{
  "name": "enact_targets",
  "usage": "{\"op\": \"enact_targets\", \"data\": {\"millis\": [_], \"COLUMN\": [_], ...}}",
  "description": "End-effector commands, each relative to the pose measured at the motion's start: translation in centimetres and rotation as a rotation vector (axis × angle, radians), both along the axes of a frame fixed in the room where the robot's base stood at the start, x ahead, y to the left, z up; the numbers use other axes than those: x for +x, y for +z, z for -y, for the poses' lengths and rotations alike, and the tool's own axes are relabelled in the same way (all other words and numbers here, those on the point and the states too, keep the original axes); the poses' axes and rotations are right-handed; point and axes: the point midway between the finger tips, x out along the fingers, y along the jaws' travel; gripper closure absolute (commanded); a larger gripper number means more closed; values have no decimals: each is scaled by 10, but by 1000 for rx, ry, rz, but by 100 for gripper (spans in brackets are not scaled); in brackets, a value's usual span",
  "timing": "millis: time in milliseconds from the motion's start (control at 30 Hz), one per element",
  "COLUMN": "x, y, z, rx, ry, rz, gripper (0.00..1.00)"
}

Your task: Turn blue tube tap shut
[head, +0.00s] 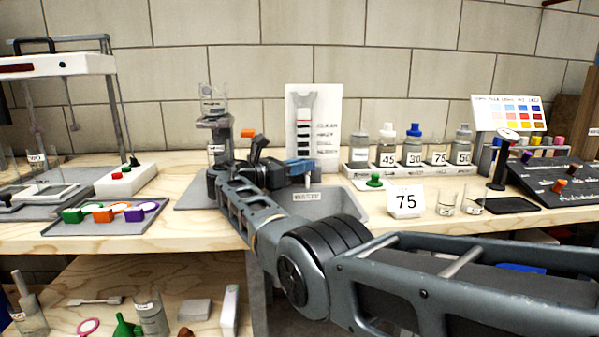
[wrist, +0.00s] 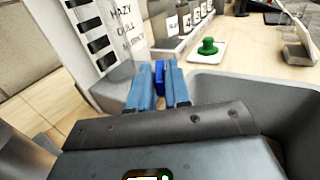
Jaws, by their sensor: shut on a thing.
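My gripper (head: 301,168) is at the back left edge of the grey sink, low in front of a white card. In the wrist view its two light blue fingers (wrist: 158,88) are closed on a small dark blue piece, which looks like the blue tap (wrist: 159,72). Only the top of the tap shows between the fingers. The tube it belongs to and the tap's angle are hidden by the fingers and my wrist. In the head view my arm hides the tap.
The grey sink (head: 348,204) has a waste label. The white card (head: 313,125) stands behind. A glass column (head: 212,105) stands left of my wrist.

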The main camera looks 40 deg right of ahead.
Motion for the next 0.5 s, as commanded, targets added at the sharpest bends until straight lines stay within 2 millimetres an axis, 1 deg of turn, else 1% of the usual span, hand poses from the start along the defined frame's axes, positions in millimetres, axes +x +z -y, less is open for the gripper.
{"op": "enact_targets", "data": {"millis": [367, 400, 500], "x": [0, 0, 0], "y": [0, 0, 0], "z": [1, 1, 1], "rx": [1, 1, 1], "ry": [-4, -4, -3], "rz": [-1, -1, -1], "gripper": [100, 81, 71]}}
